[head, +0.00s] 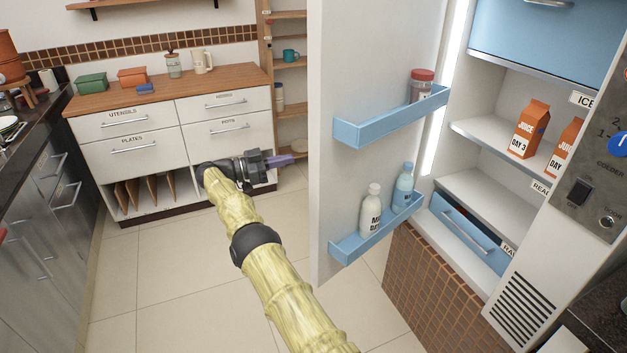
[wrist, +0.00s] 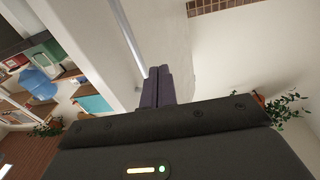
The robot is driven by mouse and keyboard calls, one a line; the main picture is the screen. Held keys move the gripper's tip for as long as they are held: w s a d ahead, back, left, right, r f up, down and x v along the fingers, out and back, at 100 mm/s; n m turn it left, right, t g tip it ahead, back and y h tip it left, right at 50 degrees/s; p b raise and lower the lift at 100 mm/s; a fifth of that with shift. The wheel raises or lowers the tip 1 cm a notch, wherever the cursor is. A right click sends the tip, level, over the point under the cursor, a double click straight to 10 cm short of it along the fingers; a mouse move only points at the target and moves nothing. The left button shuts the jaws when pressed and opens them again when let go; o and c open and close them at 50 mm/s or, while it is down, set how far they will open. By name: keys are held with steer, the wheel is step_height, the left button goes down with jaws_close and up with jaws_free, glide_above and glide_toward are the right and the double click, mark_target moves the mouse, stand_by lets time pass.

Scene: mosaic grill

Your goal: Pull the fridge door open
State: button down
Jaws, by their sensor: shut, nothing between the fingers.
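The fridge door (head: 365,60) stands wide open in the head view, its inner face with two blue shelves turned toward the fridge interior. The fridge (head: 480,190) shows its lit inside. My gripper (head: 280,160) is to the left of the door's free edge, with its purple fingers pointing right toward the door's outer side. In the wrist view the fingers (wrist: 158,86) are together and empty. A pale panel with a long metal bar (wrist: 128,40) is beyond them, apparently the door's outer face and handle. Whether the fingertips touch it I cannot tell.
The lower door shelf (head: 375,232) holds bottles, the upper one (head: 390,118) a red-lidded jar. Juice cartons (head: 530,128) stand inside the fridge. A drawer cabinet (head: 170,130) stands at the back left, a dark counter (head: 40,150) at far left. Tiled floor (head: 150,270) is clear.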

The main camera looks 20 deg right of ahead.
steer(key=w+a+r+n+t+y, duration=0.3)
steer(key=w+r+n+t+y, duration=0.3)
steer(key=t, duration=0.4)
steer(key=w+a+r+n+t+y, duration=0.3)
steer(key=r+n+t, duration=0.4)
steer(key=n+t, duration=0.15)
steer(key=s+a+f+n+g+y, duration=0.3)
steer(key=s+f+y, duration=0.3)
steer(key=s, duration=0.5)
steer(key=s+a+f+n+g+y, duration=0.2)
steer(key=s+f+n+g+y, duration=0.15)
steer(key=s+f, duration=0.6)
steer(key=s+d+f+n+t+p, duration=0.1)
steer(key=s+d+n+p, duration=0.1)
steer(key=s+d+n, duration=0.3)
steer(key=s+d+f+n+p, duration=0.1)
steer(key=d+n, duration=0.1)
steer(key=d, duration=0.5)
steer(key=s+d+f+n+t+p, duration=0.1)
steer(key=s+d+n+p, duration=0.2)
steer(key=d, duration=0.4)
steer(key=s+d+r+n+t+y+p, duration=0.1)
steer(key=s+d+r+n+t+y, duration=0.3)
steer(key=s+n, duration=0.4)
steer(key=r+n+t+y, duration=0.1)
steer(key=n+y, duration=0.1)
steer(key=shift+s+n+p, duration=0.3)
steer(key=shift+s, duration=0.1)
